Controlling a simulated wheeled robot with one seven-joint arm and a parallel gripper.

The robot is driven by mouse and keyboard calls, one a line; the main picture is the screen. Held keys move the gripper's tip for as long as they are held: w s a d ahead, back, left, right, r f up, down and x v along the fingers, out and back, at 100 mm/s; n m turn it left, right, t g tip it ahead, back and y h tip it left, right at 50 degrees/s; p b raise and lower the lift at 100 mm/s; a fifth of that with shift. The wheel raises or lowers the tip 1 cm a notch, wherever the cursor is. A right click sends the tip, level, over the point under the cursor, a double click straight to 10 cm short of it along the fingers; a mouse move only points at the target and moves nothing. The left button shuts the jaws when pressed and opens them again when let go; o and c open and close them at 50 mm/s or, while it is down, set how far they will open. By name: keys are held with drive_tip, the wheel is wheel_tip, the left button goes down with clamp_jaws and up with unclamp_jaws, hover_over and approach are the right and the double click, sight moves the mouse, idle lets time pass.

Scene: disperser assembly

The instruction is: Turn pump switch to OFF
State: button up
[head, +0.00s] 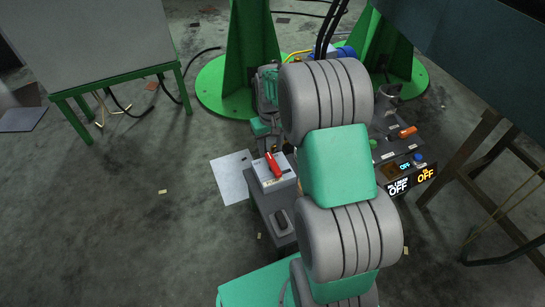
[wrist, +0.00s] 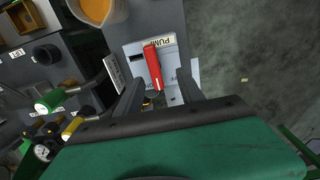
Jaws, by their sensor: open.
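The pump switch, a red lever (wrist: 153,66), sits on a pale panel (wrist: 131,47) with a partly visible label reading "PUM". In the wrist view the lever is slightly tilted, its upper end toward the label. In the head view the red lever (head: 273,165) stands on top of a grey box (head: 270,208). My gripper (wrist: 161,84) is open, with its two dark fingers apart on either side of the lever's lower end in the wrist view. I cannot tell whether they touch it.
A control console with lit "OFF" displays (head: 398,188) and an orange part (head: 408,132) is right of my arm. Green-handled (wrist: 48,103) and yellow-handled (wrist: 73,128) valves and an orange-filled cup (wrist: 100,10) are left in the wrist view.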

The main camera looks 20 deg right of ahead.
sight(273, 163)
drive_tip(key=f, duration=0.1)
drive_tip(key=w+d+f, duration=0.1)
drive_tip(key=f, duration=0.1)
drive_tip(key=shift+w+d+f, duration=0.1)
drive_tip(key=shift+w+d, duration=0.25)
wheel_tip(273, 163, down, 8)
drive_tip(key=b, duration=0.3)
drive_tip(key=shift+r, duration=0.2)
clamp_jaws()
drive_tip(key=shift+r, duration=0.1)
